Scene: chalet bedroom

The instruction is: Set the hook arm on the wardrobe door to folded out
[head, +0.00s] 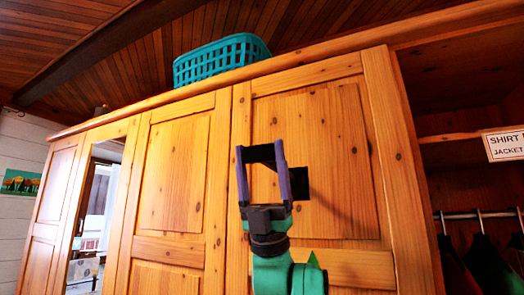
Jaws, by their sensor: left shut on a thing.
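The wardrobe door (345,215) is a pine panel door and stands closed in the middle of the head view. A black hook plate (301,184) is fixed on its panel, partly covered by my gripper. The black hook arm (261,153) lies between the purple fingertips of my left gripper (261,158), which is shut on it. My gripper reaches up from below in front of the door and hides part of the hook. How far the arm is turned from the plate is hard to tell. My right gripper is out of view.
A teal basket (220,60) stands on top of the wardrobe. Another pine door (172,180) and a mirror door (95,215) are to the left. An open compartment with hanging clothes (488,262) and a label sign (505,145) is at the right.

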